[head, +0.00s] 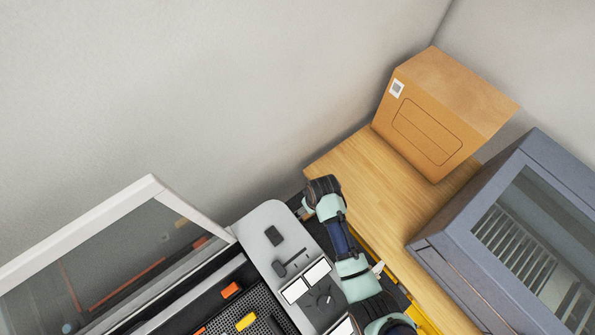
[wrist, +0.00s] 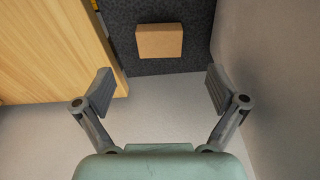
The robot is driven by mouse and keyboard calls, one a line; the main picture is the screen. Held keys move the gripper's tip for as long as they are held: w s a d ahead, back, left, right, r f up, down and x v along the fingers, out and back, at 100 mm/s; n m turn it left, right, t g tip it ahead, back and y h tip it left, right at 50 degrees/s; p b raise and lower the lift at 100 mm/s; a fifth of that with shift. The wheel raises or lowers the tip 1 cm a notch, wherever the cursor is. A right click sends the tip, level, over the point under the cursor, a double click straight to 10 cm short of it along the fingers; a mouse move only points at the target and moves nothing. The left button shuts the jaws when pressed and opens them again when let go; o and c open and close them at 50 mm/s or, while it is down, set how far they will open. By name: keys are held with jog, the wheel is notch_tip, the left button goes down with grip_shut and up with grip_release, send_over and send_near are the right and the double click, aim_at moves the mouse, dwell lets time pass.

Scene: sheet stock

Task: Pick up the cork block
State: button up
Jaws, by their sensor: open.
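The cork block (wrist: 160,41) shows in the wrist view as a plain tan-brown rectangular block. It lies on a dark speckled surface (wrist: 185,64), near the top centre of the picture. My gripper (wrist: 160,88) is open and empty. Its two fingers are spread wide, one to the left and one to the right of the block's line, and the block is beyond the fingertips, apart from them. In the head view my arm shows at the lower middle, but I cannot make out the gripper's fingers or the cork block there.
In the wrist view a wooden surface (wrist: 55,45) lies left of the block and a grey wall (wrist: 275,80) rises at right. The head view shows a cardboard box (head: 425,125) on a wooden bench (head: 350,175), a grey windowed cabinet (head: 450,235), and a machine with a raised lid (head: 155,190).

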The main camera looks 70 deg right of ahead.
jog(key=shift+w+d, duration=0.2)
jog(key=shift+w, duration=0.1)
notch_tip(320, 180, down, 2)
jog(key=shift+s+f, duration=0.1)
jog(key=f, duration=0.5)
jog(key=shift+w+d+f+b, duration=0.25)
jog(key=shift+w+f+b, duration=0.1)
jog(key=shift+b, duration=0.05)
jog(key=c, duration=1)
